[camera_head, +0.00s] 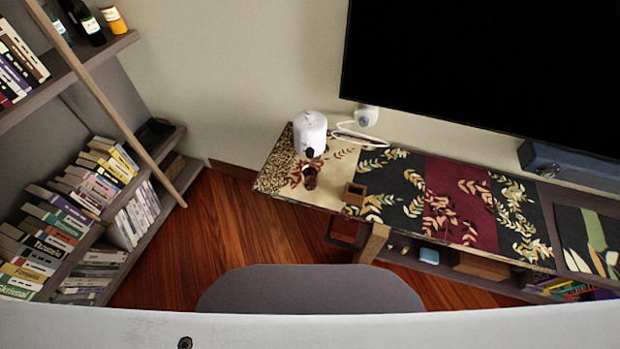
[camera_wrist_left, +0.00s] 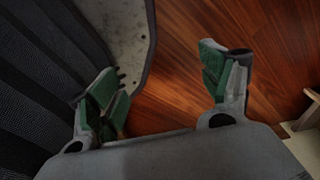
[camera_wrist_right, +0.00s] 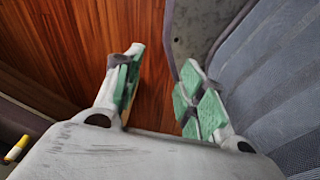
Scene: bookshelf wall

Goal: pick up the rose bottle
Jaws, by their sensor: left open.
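No bottle in view can be clearly told as the rose bottle. In the head view, dark bottles (camera_head: 82,20) and an orange bottle with a pale label (camera_head: 114,20) stand on the upper left shelf, cut by the top edge. A small dark reddish-brown item (camera_head: 310,176) is on the long low table, in front of a white rounded appliance (camera_head: 310,134); its kind is unclear. My left gripper (camera_wrist_left: 163,68) is open and empty above the wooden floor. My right gripper (camera_wrist_right: 162,62) has its fingers apart with nothing between them. Neither gripper shows in the head view.
The low table carries a patterned leaf runner (camera_head: 405,190) and a small brown box (camera_head: 354,194). A large black screen (camera_head: 490,65) hangs above. Bookshelves (camera_head: 160,140) fill the left. Wooden floor (camera_head: 220,240) lies clear between. A dark rounded seat-like shape (camera_head: 310,290) is close in front.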

